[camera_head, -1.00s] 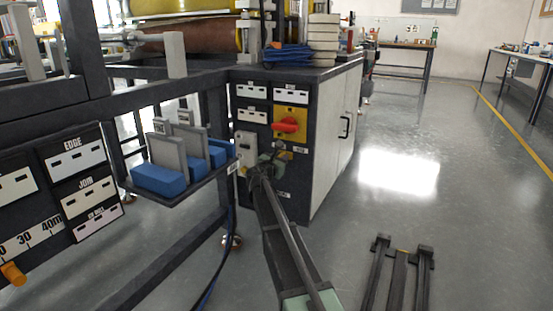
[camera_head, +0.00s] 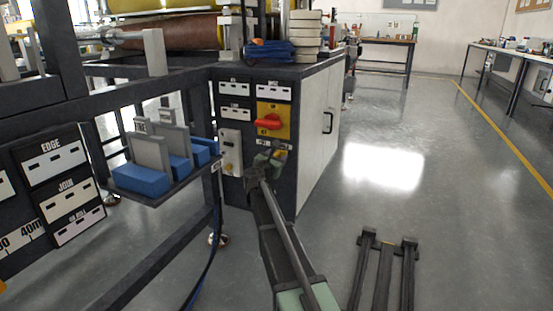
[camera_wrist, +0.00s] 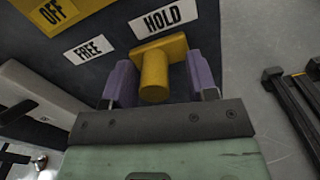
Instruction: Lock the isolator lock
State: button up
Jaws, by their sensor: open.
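The isolator lock is a yellow knob (camera_wrist: 154,75) on a yellow plate, on the dark panel beside the HOLD label (camera_wrist: 166,19). The FREE label (camera_wrist: 90,48) lies to its left. My gripper (camera_wrist: 160,82) is open, with one purple finger on each side of the knob; I cannot tell whether either finger touches it. In the head view my gripper (camera_head: 268,162) is at the cabinet front, below the red isolator switch (camera_head: 268,122) on its yellow plate. The gripper and wrist hide much of the lock there.
A grey box (camera_head: 230,151) is mounted on the panel left of my gripper. A shelf with blue blocks (camera_head: 141,179) juts out further left. White cabinet doors (camera_head: 321,125) are on the right side. The floor (camera_head: 390,175) to the right is largely clear.

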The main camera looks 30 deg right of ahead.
jog(key=v, duration=1)
jog(key=shift+s+a, duration=0.2)
jog(key=shift+s, duration=0.05)
